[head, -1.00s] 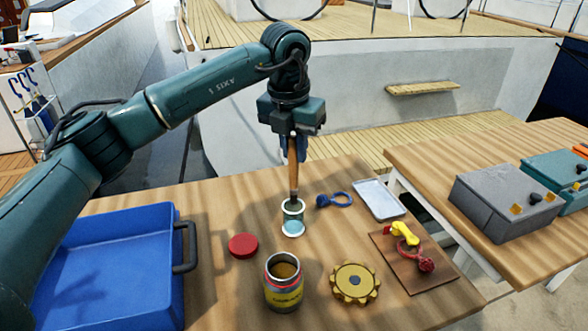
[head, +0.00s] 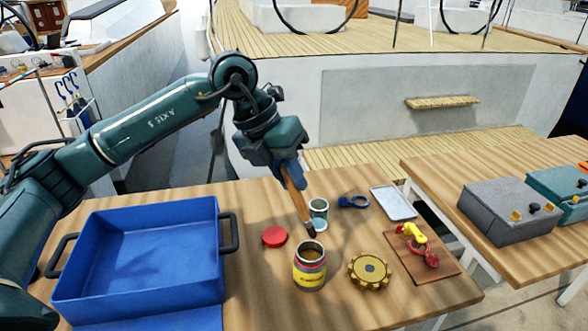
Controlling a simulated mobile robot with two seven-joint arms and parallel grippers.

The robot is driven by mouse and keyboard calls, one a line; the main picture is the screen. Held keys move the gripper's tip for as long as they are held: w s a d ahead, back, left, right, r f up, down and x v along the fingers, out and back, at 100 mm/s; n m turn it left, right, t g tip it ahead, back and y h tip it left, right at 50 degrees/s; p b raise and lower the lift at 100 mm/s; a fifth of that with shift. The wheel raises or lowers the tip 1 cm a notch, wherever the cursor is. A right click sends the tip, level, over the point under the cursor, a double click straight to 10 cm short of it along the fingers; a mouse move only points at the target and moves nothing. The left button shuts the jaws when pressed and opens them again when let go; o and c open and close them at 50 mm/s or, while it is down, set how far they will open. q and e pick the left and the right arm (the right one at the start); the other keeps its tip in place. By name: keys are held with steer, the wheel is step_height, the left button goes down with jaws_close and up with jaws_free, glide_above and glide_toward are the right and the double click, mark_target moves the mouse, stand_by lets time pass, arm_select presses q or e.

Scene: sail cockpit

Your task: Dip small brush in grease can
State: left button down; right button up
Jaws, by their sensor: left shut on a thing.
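My left gripper (head: 287,172) points down above the table and is shut on the small brush (head: 297,200), which has a wooden handle. The brush is tilted, its dark bristle end low and to the right, just above and behind the mouth of the grease can. The grease can (head: 309,275) is open, with a red and yellow label and brownish grease (head: 309,253) inside. I cannot tell whether the bristles touch its rim. A small glass-like cup (head: 319,208) stands behind the brush, partly hidden by it. My right gripper is not in view.
A red lid (head: 275,237) lies left of the can, and a yellow gear (head: 369,271) lies right of it. A blue bin (head: 150,255) fills the table's left. A blue shackle-like part (head: 353,201), a pale tray (head: 394,203) and a brown board (head: 424,256) with red and yellow parts lie right.

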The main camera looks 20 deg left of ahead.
arm_select(q)
steer(key=shift+w+f+b, duration=0.1)
steer(key=shift+f+b, duration=0.4)
steer(key=shift+f, duration=0.4)
step_height(320, 180, down, 4)
steer(key=b, duration=0.2)
steer(key=shift+b, duration=0.35)
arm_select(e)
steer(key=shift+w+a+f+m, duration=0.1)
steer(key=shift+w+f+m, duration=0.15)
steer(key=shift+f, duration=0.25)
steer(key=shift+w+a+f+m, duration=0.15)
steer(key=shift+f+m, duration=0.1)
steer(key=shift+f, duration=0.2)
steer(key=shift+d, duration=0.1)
arm_select(q)
steer(key=shift+f+b, duration=0.6)
steer(key=shift+f, duration=0.1)
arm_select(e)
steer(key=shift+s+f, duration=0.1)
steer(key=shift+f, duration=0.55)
